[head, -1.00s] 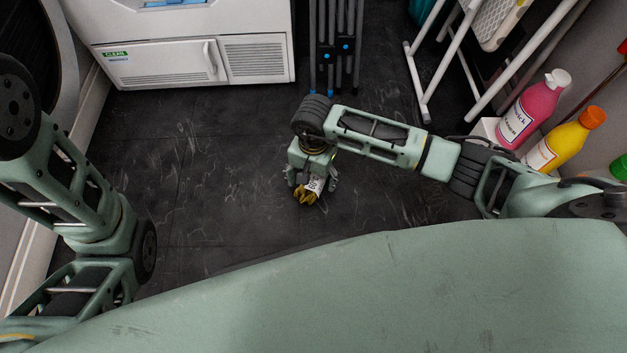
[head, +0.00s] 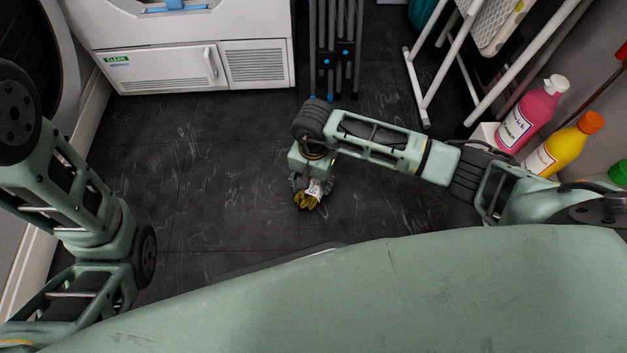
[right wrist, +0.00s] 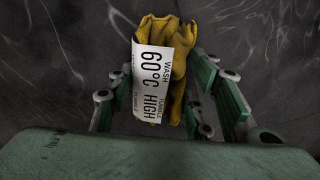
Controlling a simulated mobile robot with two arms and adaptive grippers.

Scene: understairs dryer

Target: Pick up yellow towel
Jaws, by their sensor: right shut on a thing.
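The yellow towel (head: 306,201) is a small crumpled bundle with a white care label reading "WASH 60°C HIGH". My right gripper (head: 309,190) is shut on it above the dark floor in the middle of the head view. In the right wrist view the towel (right wrist: 207,30) sits between the fingers of my right gripper (right wrist: 180,90), and its label hangs towards the camera. I cannot tell how far the towel is off the floor. My left arm shows at the left edge of the head view, but its gripper is not visible.
A white dryer (head: 195,50) stands at the back left. A white metal rack (head: 440,75), a pink bottle (head: 532,115) and a yellow bottle (head: 563,145) with an orange cap are at the right. Dark upright poles (head: 335,45) stand at the back. The dark tiled floor (head: 200,190) is clear at left.

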